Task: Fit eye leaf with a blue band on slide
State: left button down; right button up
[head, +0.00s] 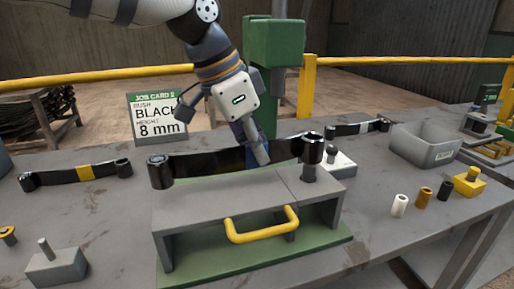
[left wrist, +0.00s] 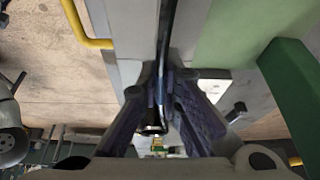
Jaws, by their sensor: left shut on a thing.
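My left gripper (head: 262,160) is shut on the middle of a dark eye leaf (head: 215,162) and holds it over the slide (head: 225,190). The slide is a grey block with a yellow handle (head: 262,231). The leaf's right eye is right above, or at the top of, a grey post (head: 309,174) at the slide's right end; I cannot tell whether it is around it. In the left wrist view the leaf (left wrist: 163,60) is edge-on between the fingers (left wrist: 160,112). My right gripper is out of view.
A yellow-banded leaf (head: 60,178) lies left; a pale-banded one (head: 370,127) lies behind right. White (head: 399,205), orange (head: 425,197) and black (head: 445,191) bushes stand right, near a grey bin (head: 424,151). A job card (head: 157,115) reads black, 8 mm. A green column (head: 275,45) rises behind.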

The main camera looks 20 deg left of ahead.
aim_at(257, 165)
pick_arm(q)
jog(key=shift+f, duration=1.55)
dwell(0.5)
jog(key=c, duration=1.2)
grip_release()
jog(key=shift+f, duration=0.2)
jog(key=shift+r, duration=0.15)
jog(key=shift+r, duration=3.4)
